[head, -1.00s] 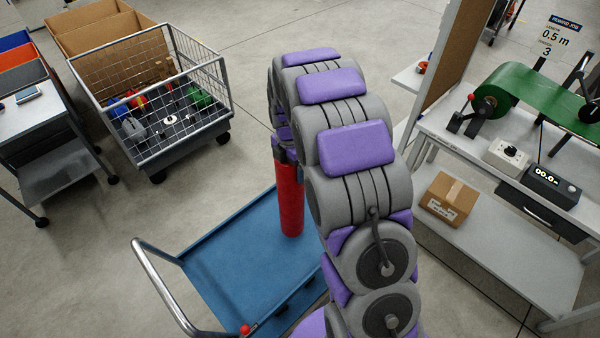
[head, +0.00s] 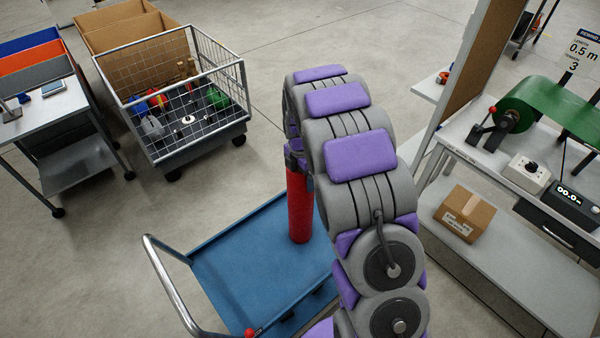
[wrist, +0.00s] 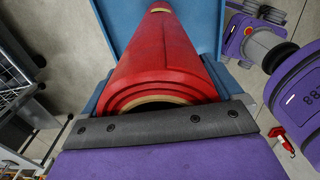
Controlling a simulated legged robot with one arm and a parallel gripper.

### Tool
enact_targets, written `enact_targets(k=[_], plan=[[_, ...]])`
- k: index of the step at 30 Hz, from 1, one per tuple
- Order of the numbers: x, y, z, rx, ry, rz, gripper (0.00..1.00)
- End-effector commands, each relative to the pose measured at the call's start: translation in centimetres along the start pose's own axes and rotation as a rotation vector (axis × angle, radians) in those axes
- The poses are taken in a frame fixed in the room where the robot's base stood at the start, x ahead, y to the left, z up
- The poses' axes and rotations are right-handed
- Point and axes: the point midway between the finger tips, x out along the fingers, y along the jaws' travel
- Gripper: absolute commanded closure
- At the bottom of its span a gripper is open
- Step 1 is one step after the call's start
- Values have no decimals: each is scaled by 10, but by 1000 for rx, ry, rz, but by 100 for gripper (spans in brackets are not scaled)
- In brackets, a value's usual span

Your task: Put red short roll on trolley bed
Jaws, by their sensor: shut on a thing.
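The red short roll (head: 299,207) hangs upright below my gripper (head: 294,158) in the head view, over the blue trolley bed (head: 235,270). In the wrist view the red roll (wrist: 165,60) runs away from the jaw, its near end showing wound layers and a tan core. My gripper is shut on the roll's upper end; a dark jaw plate (wrist: 160,126) lies across that end. The roll's lower end appears at or just above the bed; I cannot tell whether it touches. My arm hides part of the bed's right side.
The trolley has a metal push handle (head: 165,280) at its left. A wire cart (head: 180,100) with mixed items stands behind. A workbench (head: 500,170) with a green roll (head: 545,105) and a cardboard box (head: 464,213) on its lower shelf stands right. The bed's left part is clear.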

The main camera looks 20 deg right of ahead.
Motion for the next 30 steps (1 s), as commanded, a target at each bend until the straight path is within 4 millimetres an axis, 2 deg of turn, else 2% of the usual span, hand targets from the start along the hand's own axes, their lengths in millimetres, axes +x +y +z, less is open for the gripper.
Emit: enact_targets(k=[2,3,5,14,17,30], plan=[[-2,1,0,0,-2,4,92],[-1,1,0,0,-1,2,5],[-1,1,0,0,-1,2,0],[-4,2,0,0,0,0,0],[-16,2,0,0,0,1,0],[-100,2,0,-1,-1,1,0]])
